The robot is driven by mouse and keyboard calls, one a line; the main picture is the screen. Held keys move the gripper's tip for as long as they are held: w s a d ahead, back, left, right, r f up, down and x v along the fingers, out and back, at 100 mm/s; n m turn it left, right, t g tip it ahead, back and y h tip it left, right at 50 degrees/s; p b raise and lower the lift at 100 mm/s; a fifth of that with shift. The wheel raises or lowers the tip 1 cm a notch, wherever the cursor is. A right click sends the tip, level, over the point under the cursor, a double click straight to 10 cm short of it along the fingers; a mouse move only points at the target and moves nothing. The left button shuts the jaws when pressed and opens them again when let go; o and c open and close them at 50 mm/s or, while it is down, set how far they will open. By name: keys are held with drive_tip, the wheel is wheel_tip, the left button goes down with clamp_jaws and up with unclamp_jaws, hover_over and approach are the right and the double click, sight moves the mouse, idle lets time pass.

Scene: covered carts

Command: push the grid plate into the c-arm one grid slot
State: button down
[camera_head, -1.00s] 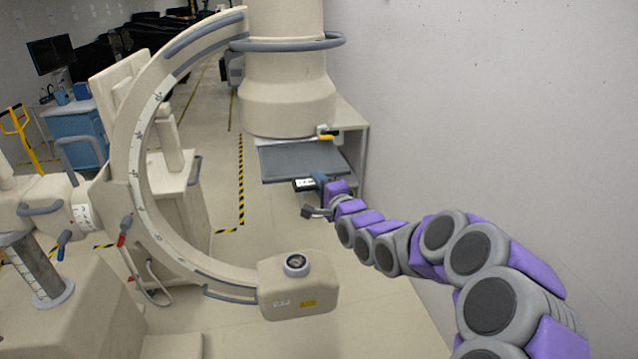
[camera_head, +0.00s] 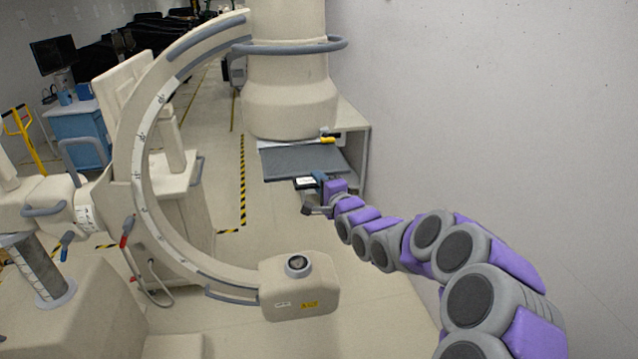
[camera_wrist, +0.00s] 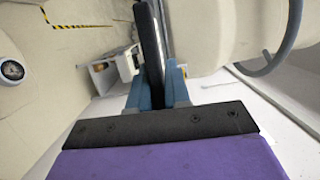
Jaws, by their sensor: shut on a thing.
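The grid plate (camera_head: 305,163) is a flat dark grey plate just below the C-arm's upper cylindrical head (camera_head: 290,85). A pale strip (camera_head: 290,142) shows between plate and head. Whether the plate's far edge is inside the slot cannot be told. My gripper (camera_head: 318,181) is at the plate's near edge. In the wrist view, its blue fingers (camera_wrist: 158,90) are shut on the plate, which shows edge-on as a dark bar (camera_wrist: 149,40). The head shows to the right there (camera_wrist: 215,35).
The C-arm's curved arc (camera_head: 140,150) is at left, with its lower block (camera_head: 299,286) below my gripper. A grey rail (camera_head: 290,45) rings the head. A yellow-tipped handle (camera_head: 328,140) is beside the plate. A white wall (camera_head: 480,100) bounds the right.

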sight(307, 150)
drive_tip(key=shift+w+a+r, duration=0.1)
drive_tip(key=shift+w+a, duration=0.6)
drive_tip(key=shift+w, duration=1.85)
drive_tip(key=shift+w+a, duration=0.7)
drive_tip(key=shift+w, duration=1.9)
drive_tip(key=shift+w+a+r, duration=0.1)
drive_tip(key=shift+w+a, duration=0.6)
drive_tip(key=shift+w, duration=1.85)
drive_tip(key=shift+w+f, duration=0.1)
drive_tip(key=shift+w, duration=0.25)
drive_tip(key=shift+w+a, duration=0.25)
drive_tip(key=shift+w, duration=0.35)
